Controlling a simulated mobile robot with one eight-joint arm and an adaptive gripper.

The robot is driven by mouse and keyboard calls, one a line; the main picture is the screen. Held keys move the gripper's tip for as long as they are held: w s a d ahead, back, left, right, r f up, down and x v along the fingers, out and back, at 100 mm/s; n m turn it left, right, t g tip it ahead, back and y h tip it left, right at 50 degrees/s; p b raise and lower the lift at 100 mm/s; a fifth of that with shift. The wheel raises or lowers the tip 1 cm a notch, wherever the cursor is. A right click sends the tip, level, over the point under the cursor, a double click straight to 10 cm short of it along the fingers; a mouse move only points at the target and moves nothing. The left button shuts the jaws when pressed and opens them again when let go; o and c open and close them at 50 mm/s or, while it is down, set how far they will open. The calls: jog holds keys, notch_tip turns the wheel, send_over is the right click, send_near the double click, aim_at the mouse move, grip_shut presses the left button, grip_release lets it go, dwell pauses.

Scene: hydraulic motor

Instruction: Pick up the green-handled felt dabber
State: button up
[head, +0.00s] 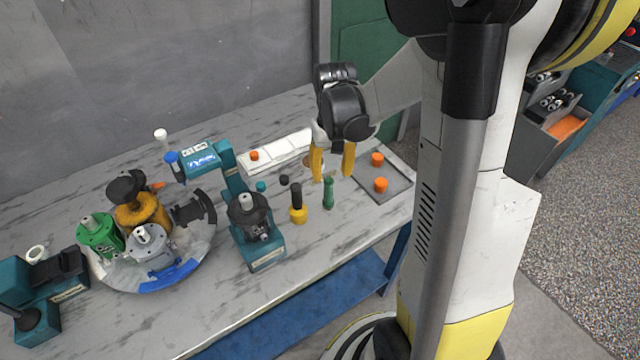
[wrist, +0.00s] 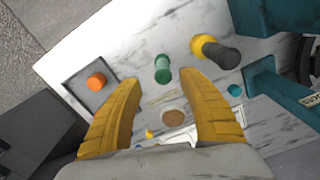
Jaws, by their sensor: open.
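The green-handled felt dabber (head: 328,192) stands upright on the marbled table, in front of my gripper in the head view. In the wrist view the green dabber (wrist: 162,69) shows a little beyond the fingertips, between their lines. My gripper (head: 333,178) is open with yellow fingers pointing down, behind the dabber and apart from it. In the wrist view the gripper (wrist: 160,75) has nothing between its fingers. The dabber's felt end cannot be made out.
A yellow bottle with a black top (head: 298,204) stands close left of the dabber. A grey tray (head: 397,187) with orange caps (head: 380,185) lies to the right. A teal fixture (head: 262,250) stands further left. A white strip tray (head: 280,152) lies behind.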

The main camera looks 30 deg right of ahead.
aim_at(329, 192)
notch_tip(329, 192, down, 3)
jog(key=shift+r+b, duration=0.1)
jog(key=shift+b, duration=0.3)
jog(key=shift+w+a+f+b, duration=0.1)
jog(key=shift+f+b, duration=0.65)
jog(key=shift+f, duration=0.65)
jog(key=shift+w+a+f+b, duration=0.1)
jog(key=shift+f+b, duration=0.65)
jog(key=shift+f, duration=0.6)
jog(key=shift+r, duration=0.1)
grip_shut()
